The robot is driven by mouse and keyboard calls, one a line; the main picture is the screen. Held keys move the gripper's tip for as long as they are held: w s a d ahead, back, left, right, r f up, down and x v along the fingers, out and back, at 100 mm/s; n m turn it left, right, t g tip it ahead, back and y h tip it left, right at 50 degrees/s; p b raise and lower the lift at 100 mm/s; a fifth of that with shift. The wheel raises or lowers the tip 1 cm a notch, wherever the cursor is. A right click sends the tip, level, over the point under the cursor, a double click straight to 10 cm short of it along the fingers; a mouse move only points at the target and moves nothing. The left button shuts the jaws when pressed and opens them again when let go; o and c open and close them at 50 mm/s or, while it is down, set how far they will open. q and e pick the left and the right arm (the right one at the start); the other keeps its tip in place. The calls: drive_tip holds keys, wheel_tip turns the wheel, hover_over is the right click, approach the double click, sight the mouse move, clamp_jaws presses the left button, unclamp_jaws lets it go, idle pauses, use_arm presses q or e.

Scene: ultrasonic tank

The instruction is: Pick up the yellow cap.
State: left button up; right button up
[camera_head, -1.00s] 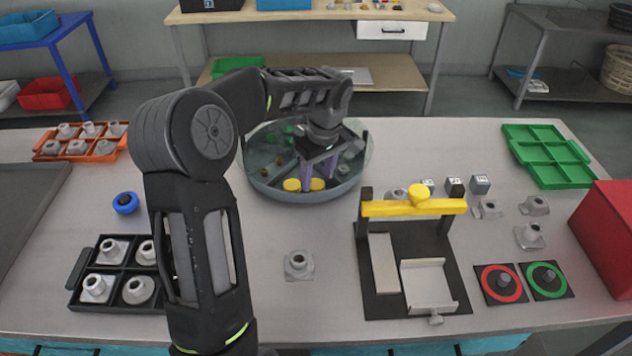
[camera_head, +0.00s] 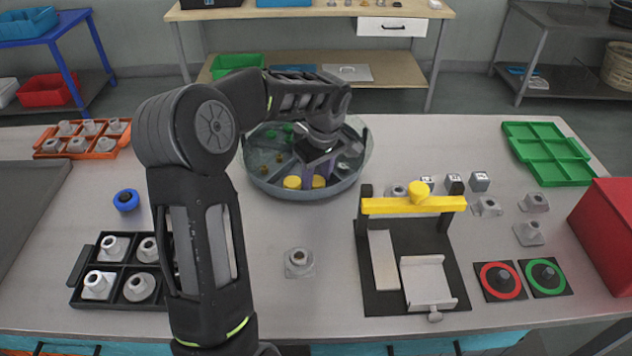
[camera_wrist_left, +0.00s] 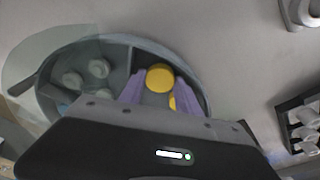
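Two yellow caps lie side by side in the near part of a round grey tank with dividers (camera_head: 262,178): a left one (camera_head: 292,182) and a right one (camera_head: 318,181). My left gripper (camera_head: 316,180) reaches down into the tank with purple fingers close to the caps. In the left wrist view the fingers (camera_wrist_left: 159,84) are spread, with one round yellow cap (camera_wrist_left: 160,77) between and just beyond their tips. The other cap (camera_wrist_left: 172,103) is mostly hidden beside the right finger. I cannot tell whether the fingers touch a cap. My right gripper is not in view.
The tank's other compartments hold small green, brassy and grey parts. A black fixture with a yellow crossbar (camera_head: 440,205) stands to the right of the tank. A grey fitting (camera_head: 299,262) stands in front, and a black tray of fittings (camera_head: 118,256) is front left.

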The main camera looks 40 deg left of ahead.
sight(318, 181)
use_arm(q)
drive_tip(key=c, duration=0.6)
drive_tip(key=shift+c, duration=0.2)
wheel_tip(318, 181, up, 10)
drive_tip(key=b, duration=0.1)
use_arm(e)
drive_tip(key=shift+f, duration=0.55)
use_arm(q)
drive_tip(key=shift+d+r, duration=0.1)
